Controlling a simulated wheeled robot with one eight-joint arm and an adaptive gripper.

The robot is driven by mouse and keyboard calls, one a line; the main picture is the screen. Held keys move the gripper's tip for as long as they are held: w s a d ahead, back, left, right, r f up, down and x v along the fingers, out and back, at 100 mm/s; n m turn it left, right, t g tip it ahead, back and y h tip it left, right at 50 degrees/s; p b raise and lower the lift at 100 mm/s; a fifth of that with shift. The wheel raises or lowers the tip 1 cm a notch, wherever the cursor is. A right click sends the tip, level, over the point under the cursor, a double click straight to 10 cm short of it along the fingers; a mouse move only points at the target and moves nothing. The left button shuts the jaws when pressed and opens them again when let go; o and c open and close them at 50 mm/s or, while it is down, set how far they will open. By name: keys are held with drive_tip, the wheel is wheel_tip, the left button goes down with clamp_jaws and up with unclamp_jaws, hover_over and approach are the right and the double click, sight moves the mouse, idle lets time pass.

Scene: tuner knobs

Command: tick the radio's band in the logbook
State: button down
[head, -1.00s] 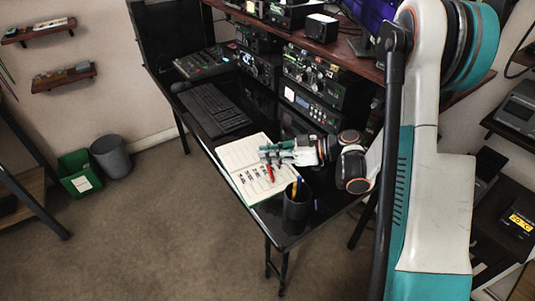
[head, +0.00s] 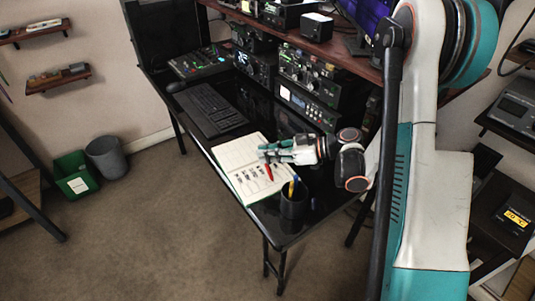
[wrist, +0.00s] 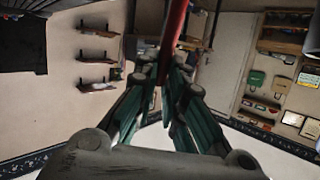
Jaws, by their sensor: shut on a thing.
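The open logbook (head: 236,153) lies on the black desk, with rows of dark marks on its near page. My gripper (head: 266,155) is over that page, shut on a red pen (head: 268,172) whose lower end points down at the paper. In the wrist view my gripper (wrist: 160,85) shows its fingers closed around the red pen (wrist: 174,40). I cannot tell whether the tip touches the page. The radios (head: 308,74) stand stacked at the back of the desk; their band readings are too small to read.
A black pen cup (head: 294,203) with a yellow and a blue pen stands at the desk's near corner, close to my gripper. A keyboard (head: 208,108) lies left of the logbook. A shelf (head: 290,37) runs above the radios. A green bin (head: 75,176) and a grey bin (head: 108,158) stand on the floor.

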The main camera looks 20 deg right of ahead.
drive_tip(key=shift+r+p, duration=1.45)
drive_tip(key=shift+r, duration=1.35)
